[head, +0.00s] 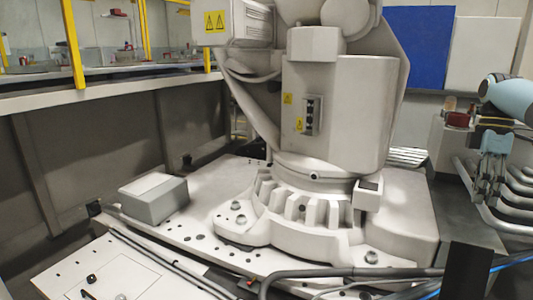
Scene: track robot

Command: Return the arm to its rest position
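My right arm comes in at the right edge of the head view, with a pale blue and dark wrist. My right gripper (487,188) hangs from it, pointing down, in front of curved grey pipes. Its fingers are small and partly merge with the pipes behind, so I cannot tell whether they are open or shut. I see no object held in it. My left gripper and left arm are not in view.
A large grey industrial robot (343,115) stands on a wide pale base (200,228) in the middle. A grey box (153,199) sits on the base at left. Yellow posts (73,45) and a long ledge (110,98) run along the left. Dark cables (340,272) cross the front.

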